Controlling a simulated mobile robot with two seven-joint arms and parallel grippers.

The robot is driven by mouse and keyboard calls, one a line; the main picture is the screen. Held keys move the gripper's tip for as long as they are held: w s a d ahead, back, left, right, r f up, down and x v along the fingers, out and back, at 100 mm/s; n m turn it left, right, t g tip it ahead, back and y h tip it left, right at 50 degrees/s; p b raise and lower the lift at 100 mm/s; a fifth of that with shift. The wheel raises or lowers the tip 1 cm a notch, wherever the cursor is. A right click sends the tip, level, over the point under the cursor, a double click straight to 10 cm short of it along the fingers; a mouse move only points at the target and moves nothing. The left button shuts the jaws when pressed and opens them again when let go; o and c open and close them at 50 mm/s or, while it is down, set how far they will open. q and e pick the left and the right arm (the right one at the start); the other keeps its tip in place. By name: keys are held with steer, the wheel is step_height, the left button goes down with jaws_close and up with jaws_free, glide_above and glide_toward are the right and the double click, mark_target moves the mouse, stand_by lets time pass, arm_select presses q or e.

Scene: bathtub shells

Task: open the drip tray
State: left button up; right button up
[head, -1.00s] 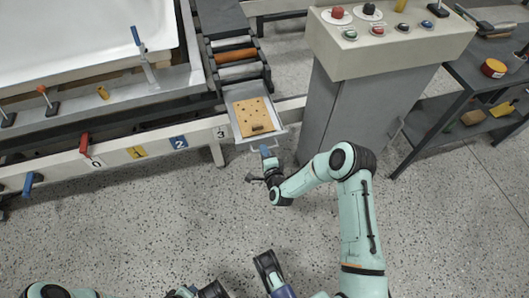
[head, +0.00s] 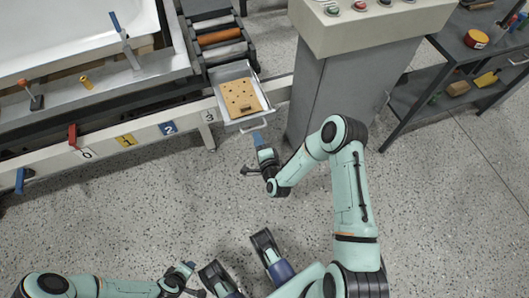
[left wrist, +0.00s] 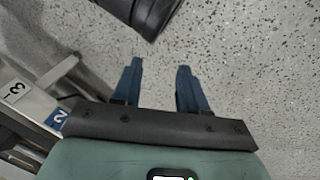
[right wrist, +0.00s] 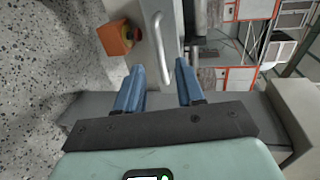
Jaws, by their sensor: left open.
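The drip tray (head: 222,80) is a grey metal tray standing out from the machine's front, with a tan perforated plate (head: 243,97) lying in it. Its bar handle (head: 255,127) is on the front edge. My right gripper (head: 258,137) is just in front of the handle with a small gap. In the right wrist view the right gripper (right wrist: 159,75) is open and empty, and the handle (right wrist: 164,50) shows between and beyond its fingers. My left gripper (head: 188,267) is low in the head view, away from the tray. In the left wrist view the left gripper (left wrist: 160,65) is open over floor.
A grey control cabinet (head: 335,95) stands right of the tray. A dark shelf cart (head: 440,75) is farther right. The machine's front rail (head: 100,147) carries numbered tags and a red lever (head: 72,136). Speckled floor (head: 130,220) in front is clear.

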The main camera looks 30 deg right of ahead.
arm_select(q)
steer(key=s, duration=0.1)
steer(key=s+d+r+p, duration=0.1)
steer(key=s+g, duration=0.1)
steer(key=shift+d+r, duration=0.25)
steer(key=shift+r, duration=0.15)
arm_select(e)
steer(key=v, duration=0.7)
steer(key=shift+s, duration=0.35)
steer(key=shift+a+r, duration=0.1)
